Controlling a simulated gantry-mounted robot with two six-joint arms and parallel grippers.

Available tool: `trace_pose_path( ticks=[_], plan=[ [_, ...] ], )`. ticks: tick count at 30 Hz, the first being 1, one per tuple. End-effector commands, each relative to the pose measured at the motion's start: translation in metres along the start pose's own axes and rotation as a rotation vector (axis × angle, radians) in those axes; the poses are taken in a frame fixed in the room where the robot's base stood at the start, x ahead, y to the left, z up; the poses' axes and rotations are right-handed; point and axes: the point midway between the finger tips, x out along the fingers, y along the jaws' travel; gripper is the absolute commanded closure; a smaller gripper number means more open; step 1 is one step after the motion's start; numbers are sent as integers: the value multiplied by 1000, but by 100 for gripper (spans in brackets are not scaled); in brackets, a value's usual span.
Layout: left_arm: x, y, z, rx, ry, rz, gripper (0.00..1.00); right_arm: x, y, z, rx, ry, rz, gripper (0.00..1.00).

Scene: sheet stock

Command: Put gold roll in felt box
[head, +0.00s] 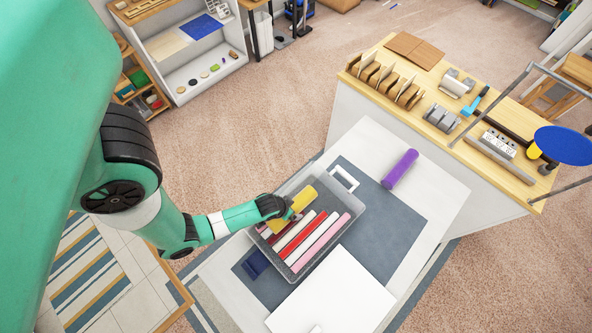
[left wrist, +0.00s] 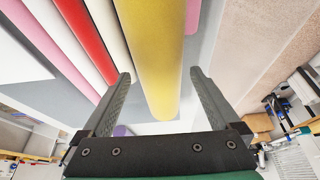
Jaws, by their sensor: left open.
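The gold roll (head: 303,200) lies at the upper-left part of a grey box (head: 331,245) in the head view, beside red, white and pink rolls. I cannot tell whether it rests on the box floor or sits higher. My left gripper (head: 287,212) is at the roll. In the left wrist view, the gripper (left wrist: 160,74) is open, with the gold roll (left wrist: 155,45) passing between its fingers and a visible gap on each side. My right gripper is not in view.
A purple roll (head: 400,169) lies on the table to the right. A white frame (head: 344,179) is behind the box, a dark blue item (head: 257,263) at its left and a white sheet (head: 335,292) in front. A wooden-topped counter (head: 440,95) stands at the back right.

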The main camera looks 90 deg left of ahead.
Motion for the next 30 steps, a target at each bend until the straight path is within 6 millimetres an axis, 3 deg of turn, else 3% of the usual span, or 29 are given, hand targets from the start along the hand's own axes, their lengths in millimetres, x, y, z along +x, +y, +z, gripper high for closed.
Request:
trace_pose_path(
  ticks=[6, 9, 12, 17, 30],
  plan=[
    [-55, 0, -1, 3, 1, 1, 4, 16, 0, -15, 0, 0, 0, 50],
    [-85, 0, -4, 3, -1, 1, 4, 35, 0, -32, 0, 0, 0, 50],
    [-102, 0, -3, 3, 0, 0, 4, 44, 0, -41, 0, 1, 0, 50],
    [-113, 0, -1, 1, 0, 0, 4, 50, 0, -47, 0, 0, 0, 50],
    [-112, 2, -4, 2, 8, 4, 4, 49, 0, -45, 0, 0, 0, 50]
  ],
)
